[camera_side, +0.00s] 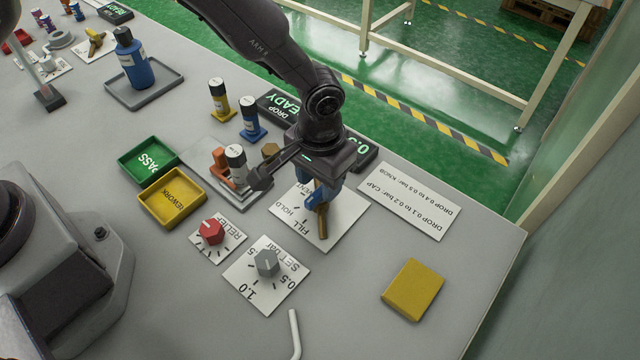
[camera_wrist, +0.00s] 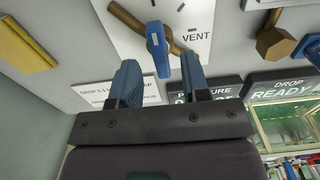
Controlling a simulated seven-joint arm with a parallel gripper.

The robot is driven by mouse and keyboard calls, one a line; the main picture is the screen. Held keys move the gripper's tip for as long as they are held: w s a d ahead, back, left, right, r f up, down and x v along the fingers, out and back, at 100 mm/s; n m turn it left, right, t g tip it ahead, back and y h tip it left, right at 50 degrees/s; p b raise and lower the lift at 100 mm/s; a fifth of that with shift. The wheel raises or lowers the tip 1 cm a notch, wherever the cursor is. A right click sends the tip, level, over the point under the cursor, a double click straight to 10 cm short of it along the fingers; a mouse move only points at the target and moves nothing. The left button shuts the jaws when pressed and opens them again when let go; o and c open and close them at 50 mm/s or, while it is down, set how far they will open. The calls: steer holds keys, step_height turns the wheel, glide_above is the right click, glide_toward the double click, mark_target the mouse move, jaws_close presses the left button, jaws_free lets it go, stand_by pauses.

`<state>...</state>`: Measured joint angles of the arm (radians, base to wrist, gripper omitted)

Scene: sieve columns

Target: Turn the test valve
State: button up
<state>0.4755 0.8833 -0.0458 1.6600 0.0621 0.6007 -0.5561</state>
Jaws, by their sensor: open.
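The test valve is a brass body (camera_wrist: 128,20) with a blue lever (camera_wrist: 157,48) on a white plate (camera_wrist: 205,15); the wrist view shows VENT printed on the plate. In the side view the plate (camera_side: 345,208) also reads HOLD and FILL, and the brass part (camera_side: 322,222) shows below my gripper. My gripper (camera_side: 320,192) is over the valve and open. In the wrist view its two blue fingers (camera_wrist: 159,62) appear on either side of the lever, apart from it. The side view hides most of the lever behind my gripper.
A red RELIEF knob (camera_side: 211,231) and grey SET bar knob (camera_side: 267,262) stand left of the valve. Yellow REWORK (camera_side: 172,198) and green PASS (camera_side: 148,160) trays lie left. A yellow block (camera_side: 413,289) lies right, with free table around it.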

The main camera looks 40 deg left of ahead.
steer(key=shift+f, duration=1.15)
jaws_close()
